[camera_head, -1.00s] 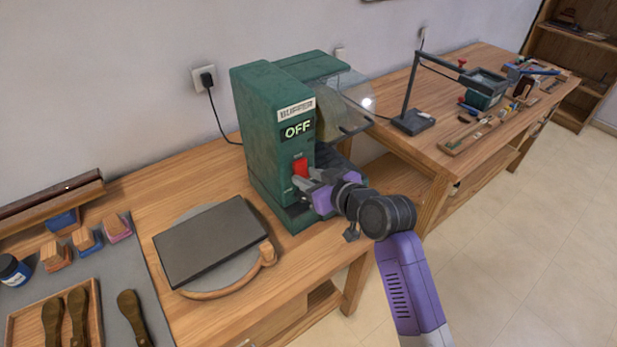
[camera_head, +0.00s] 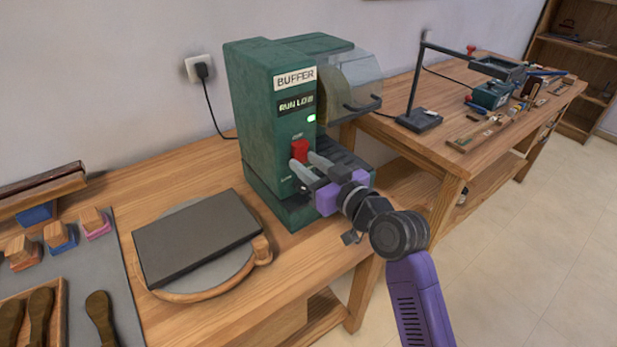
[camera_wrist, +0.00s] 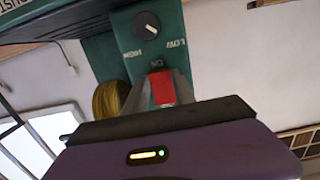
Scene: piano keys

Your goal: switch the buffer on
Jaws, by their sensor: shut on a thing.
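The green buffer (camera_head: 256,130) stands on the wooden bench. Its display (camera_head: 296,104) appears to read "RUN LOW", and a small green light (camera_head: 311,118) glows beneath it. The red switch (camera_head: 299,150) is on the front panel below. My gripper (camera_head: 304,165) is at the panel, with its fingers at the switch. In the wrist view the red switch (camera_wrist: 162,88) sits between my two fingers, below the "ON" mark, and the gripper is shut on it. A dial (camera_wrist: 147,25) with "LOW" and "HIGH" marks is also on the panel.
A clear guard (camera_head: 350,80) covers the buffer's wheel at the right. A dark slab (camera_head: 195,235) lies on a round board left of the buffer. A second bench (camera_head: 440,150) with a lamp and tools stands to the right.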

